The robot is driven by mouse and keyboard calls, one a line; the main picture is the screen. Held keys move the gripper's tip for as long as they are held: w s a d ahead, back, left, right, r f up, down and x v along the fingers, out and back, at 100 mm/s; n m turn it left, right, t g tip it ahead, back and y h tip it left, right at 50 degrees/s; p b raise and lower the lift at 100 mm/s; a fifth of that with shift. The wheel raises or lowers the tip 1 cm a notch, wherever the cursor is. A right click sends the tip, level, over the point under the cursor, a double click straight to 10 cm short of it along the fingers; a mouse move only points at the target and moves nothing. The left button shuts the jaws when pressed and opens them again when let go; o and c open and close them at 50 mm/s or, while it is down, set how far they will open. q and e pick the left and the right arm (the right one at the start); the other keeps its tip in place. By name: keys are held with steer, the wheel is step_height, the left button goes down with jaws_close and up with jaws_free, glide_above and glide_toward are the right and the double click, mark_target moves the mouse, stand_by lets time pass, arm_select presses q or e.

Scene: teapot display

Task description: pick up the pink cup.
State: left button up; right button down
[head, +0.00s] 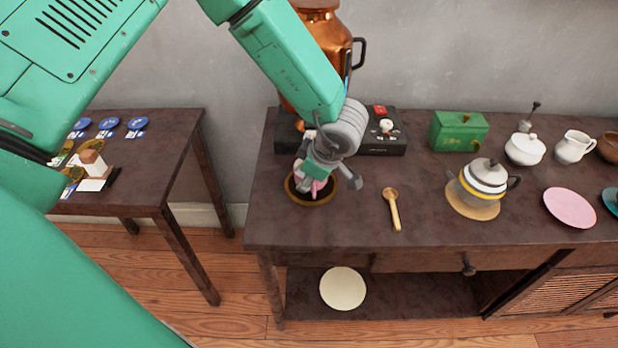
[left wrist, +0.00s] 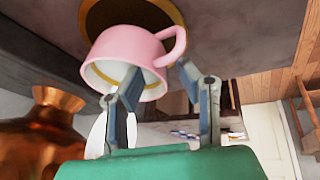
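The pink cup (left wrist: 128,48) fills the upper middle of the left wrist view, its white inside facing the camera and its handle (left wrist: 176,42) to the right. In the head view, only small pink patches of the cup (head: 318,188) show behind my left gripper (head: 326,180). My left gripper (left wrist: 159,76) is open at the cup: one finger reaches into its mouth, the other is outside near the handle. I cannot tell whether either touches it. The cup is over the dark, gold-rimmed saucer (head: 311,202); contact between them is hidden. My right gripper is not in view.
A copper urn (head: 310,20) and a black box (head: 375,149) stand behind the gripper. A wooden spoon (head: 393,210), grey-and-white teapot (head: 482,178), green box (head: 459,131) and pink plate (head: 570,208) are to the right. The dark table's (head: 355,225) front is mostly clear.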

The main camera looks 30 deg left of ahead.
arm_select(q)
steer(key=shift+w+d+f, duration=0.15)
steer(key=shift+f, duration=0.8)
steer(key=shift+a+f, duration=0.1)
steer(key=shift+a, duration=0.5)
jaws_close()
steer(key=shift+a, duration=0.15)
